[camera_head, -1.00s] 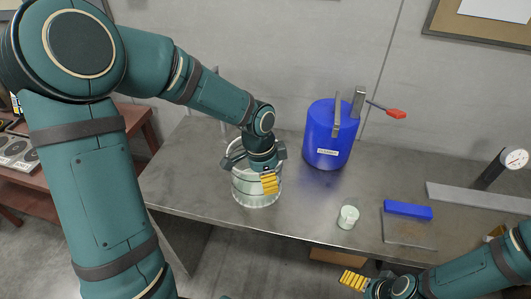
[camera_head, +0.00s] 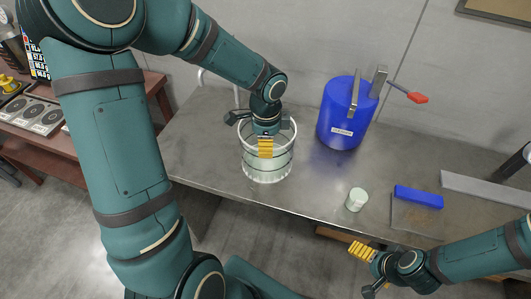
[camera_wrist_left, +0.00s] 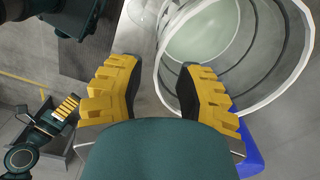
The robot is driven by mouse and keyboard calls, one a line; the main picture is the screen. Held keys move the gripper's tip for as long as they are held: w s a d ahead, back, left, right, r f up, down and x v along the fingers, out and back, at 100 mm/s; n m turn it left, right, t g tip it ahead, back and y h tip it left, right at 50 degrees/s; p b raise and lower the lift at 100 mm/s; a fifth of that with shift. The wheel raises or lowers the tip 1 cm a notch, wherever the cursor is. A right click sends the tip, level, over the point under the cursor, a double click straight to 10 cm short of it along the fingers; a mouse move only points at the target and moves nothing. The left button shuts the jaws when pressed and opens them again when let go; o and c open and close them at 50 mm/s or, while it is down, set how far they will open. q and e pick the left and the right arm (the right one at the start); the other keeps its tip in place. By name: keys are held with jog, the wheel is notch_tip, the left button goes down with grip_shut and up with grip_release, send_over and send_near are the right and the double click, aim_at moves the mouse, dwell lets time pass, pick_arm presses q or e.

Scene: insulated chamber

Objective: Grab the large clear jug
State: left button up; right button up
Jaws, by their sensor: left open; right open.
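The large clear jug (camera_head: 268,166) stands upright on the metal table, a wide see-through cylinder with a pale rim. It also shows in the left wrist view (camera_wrist_left: 292,75), with its open mouth toward the camera. My left gripper (camera_head: 265,148) is open above and over the jug in the head view and hides part of its rim. In the left wrist view its yellow fingers (camera_wrist_left: 160,95) are apart, the right finger overlapping the near rim. I cannot tell whether they touch. My right gripper (camera_head: 362,268) is open and empty in front of the table's front edge.
A blue container (camera_head: 340,118) with a handle stands right of the jug. A small pale cup (camera_head: 356,199) stands near the front edge. A blue block (camera_head: 418,197) and a grey bar (camera_head: 482,189) lie at the right of the metal table (camera_head: 200,150).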

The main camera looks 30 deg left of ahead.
pick_arm(q)
notch_tip(320, 180, down, 5)
jog(key=shift+a+r+b, duration=0.1)
jog(key=shift+a+b, duration=0.05)
jog(key=shift+b, duration=0.2)
grip_shut()
